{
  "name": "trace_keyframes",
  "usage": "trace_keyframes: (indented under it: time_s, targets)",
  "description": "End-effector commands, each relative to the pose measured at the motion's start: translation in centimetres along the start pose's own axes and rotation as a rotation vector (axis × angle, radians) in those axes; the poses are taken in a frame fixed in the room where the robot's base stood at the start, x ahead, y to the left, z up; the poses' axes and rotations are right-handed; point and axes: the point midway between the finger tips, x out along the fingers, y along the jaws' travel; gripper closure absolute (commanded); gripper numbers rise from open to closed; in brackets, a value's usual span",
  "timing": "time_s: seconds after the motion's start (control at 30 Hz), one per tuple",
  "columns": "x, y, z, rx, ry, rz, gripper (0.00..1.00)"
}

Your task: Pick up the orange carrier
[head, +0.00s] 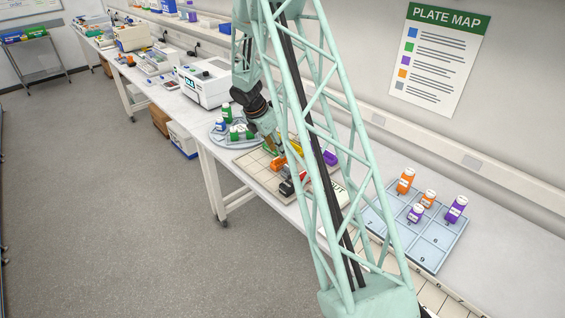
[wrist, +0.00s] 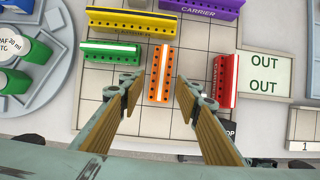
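The orange carrier (wrist: 160,73) lies on a gridded mat (wrist: 196,38) in the wrist view, its long side pointing away from me. It has rows of dark holes and a pale strip along its middle. My gripper (wrist: 159,88) is open, with one finger on each side of the carrier's near half. I see a gap between the carrier and each finger; I cannot tell the height of the fingertips. In the head view the orange carrier (head: 278,163) shows small beside my arm, and my gripper is mostly hidden there.
Around it are a green carrier (wrist: 110,51), a yellow carrier (wrist: 130,23), a purple carrier (wrist: 203,8) and a red carrier (wrist: 225,81). An OUT card (wrist: 264,74) is at the right.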

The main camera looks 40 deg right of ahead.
Motion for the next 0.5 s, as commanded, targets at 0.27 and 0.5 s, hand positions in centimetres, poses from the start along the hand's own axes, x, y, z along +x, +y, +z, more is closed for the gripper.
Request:
trace_keyframes:
  time_s: [0.27, 0.5]
  targets:
    - [2.2, 0.0, 0.1, 0.001, 0.0, -0.001, 0.69]
    - [2.5, 0.0, 0.1, 0.0, 0.0, 0.0, 0.69]
